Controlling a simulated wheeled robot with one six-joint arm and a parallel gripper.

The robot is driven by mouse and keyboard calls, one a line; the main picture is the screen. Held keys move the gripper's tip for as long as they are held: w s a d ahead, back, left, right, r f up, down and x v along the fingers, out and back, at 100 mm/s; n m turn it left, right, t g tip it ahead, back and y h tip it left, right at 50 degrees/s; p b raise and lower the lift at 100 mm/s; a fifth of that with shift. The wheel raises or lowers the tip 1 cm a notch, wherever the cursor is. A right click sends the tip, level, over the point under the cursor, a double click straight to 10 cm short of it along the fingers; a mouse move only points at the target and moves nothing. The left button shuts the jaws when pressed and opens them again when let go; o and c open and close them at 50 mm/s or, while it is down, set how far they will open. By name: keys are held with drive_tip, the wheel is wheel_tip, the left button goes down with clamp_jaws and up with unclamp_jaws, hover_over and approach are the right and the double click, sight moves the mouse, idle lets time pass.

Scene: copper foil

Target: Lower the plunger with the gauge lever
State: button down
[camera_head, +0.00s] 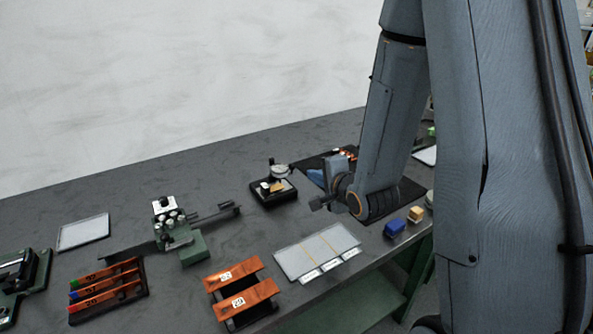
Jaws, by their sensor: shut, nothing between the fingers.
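The gauge (279,172) has a pale round dial and stands upright on a black base (274,198) at the back middle of the bench. A small dark part, perhaps its lever, shows at the dial's upper left. A small copper-tan piece lies on the base below the dial. The plunger is too small to make out. My gripper (317,204) is shut and empty. In the picture it is to the right of the gauge's base and a little lower, apart from it.
A green-based fixture with white knobs (172,222) and a long bar stands left. Orange strips (236,289) lie on dark racks in front. A grey divided tray (316,249) lies below my gripper. Blue (394,228) and yellow (416,214) blocks sit near the right edge.

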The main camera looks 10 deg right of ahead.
sight(292, 167)
drive_tip(key=shift+w, duration=0.15)
drive_tip(key=p+x, duration=0.3)
drive_tip(key=x, duration=1)
drive_tip(key=shift+w+f+p, duration=0.25)
drive_tip(key=shift+w+p, duration=0.05)
drive_tip(key=shift+p, duration=0.05)
drive_tip(key=shift+w, duration=0.15)
